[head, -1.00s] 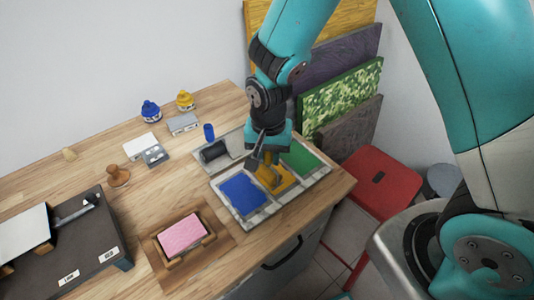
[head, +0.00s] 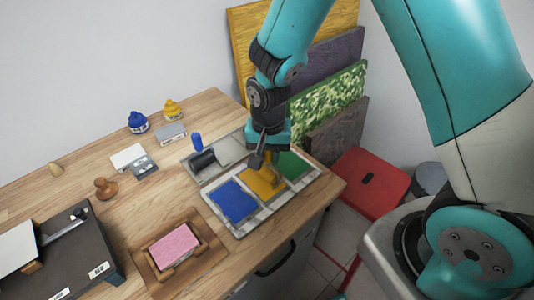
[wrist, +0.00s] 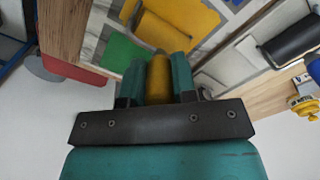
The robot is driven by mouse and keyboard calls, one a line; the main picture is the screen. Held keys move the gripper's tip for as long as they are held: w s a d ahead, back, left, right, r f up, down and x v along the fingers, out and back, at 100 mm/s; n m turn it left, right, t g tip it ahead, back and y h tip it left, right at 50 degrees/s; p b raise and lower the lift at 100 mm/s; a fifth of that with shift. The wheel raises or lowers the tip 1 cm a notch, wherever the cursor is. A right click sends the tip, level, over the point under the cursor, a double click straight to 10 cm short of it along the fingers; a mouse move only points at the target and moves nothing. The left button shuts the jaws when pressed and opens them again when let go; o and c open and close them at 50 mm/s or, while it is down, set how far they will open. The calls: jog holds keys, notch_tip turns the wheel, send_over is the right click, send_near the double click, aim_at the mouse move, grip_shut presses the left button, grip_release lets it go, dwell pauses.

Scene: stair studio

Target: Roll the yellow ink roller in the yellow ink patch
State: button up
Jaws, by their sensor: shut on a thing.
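My gripper (wrist: 158,80) is shut on the yellow handle of the yellow ink roller (wrist: 160,68). The roller's head lies over the yellow ink patch (wrist: 192,18) and appears to touch it; their like colours blur the exact contact. In the head view the yellow patch (head: 258,188) sits between the blue patch (head: 233,201) and the green patch (head: 293,165). My gripper (head: 265,155) is above the far part of the yellow patch there and partly hides the roller.
A black roller (head: 203,160) with a blue handle lies on the grey slab behind the patches. A pink block (head: 174,245) sits in a wooden frame at the front. Ink bottles (head: 138,122) stand at the back. A red stool (head: 370,186) is right of the table.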

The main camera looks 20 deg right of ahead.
jog(key=shift+s+a, duration=0.35)
jog(key=shift+a, duration=0.7)
jog(key=shift+s+a, duration=0.3)
jog(key=shift+a, duration=0.6)
notch_tip(320, 180, up, 7)
jog(key=p, duration=0.6)
